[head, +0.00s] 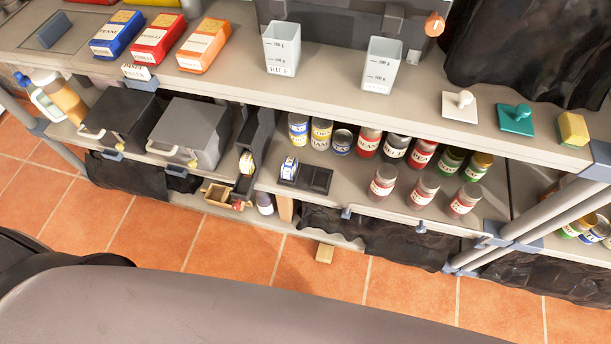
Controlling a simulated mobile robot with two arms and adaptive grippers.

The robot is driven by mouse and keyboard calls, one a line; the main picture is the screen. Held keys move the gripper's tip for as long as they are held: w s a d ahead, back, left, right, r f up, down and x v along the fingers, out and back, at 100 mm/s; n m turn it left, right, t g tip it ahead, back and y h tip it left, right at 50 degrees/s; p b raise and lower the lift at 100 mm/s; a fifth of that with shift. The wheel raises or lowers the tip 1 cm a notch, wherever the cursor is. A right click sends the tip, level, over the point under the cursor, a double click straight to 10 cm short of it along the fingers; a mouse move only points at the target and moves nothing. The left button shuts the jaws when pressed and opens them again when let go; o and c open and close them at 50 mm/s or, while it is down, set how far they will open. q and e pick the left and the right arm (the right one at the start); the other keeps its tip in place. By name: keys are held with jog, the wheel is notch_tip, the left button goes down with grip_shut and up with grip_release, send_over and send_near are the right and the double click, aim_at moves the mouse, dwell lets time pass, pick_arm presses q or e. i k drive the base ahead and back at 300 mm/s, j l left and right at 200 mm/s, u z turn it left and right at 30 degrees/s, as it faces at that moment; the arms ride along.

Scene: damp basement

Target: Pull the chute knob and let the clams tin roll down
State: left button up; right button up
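A dark upright chute (256,137) stands on the lower shelf, left of the tins. A small tin with a white and yellow label (247,163) sits at its lower part; its label is too small to read, so I cannot tell if it is the clams tin. A small red thing (237,205) shows below the chute, next to a wooden tray (218,195); I cannot tell if it is the chute knob. Another tin, white and blue (289,168), sits in a dark compartment tray (318,180). Neither of my grippers is in view.
Several labelled tins (370,141) and jars (383,181) stand on the lower shelf. Two dark boxes with handles (190,135) are on the left. Boxes, measuring cups (381,65) and an orange knob (434,24) are above. A wooden block (325,253) lies on the tiled floor.

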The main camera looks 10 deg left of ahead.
aim_at(235, 205)
jog(key=u, duration=1.2)
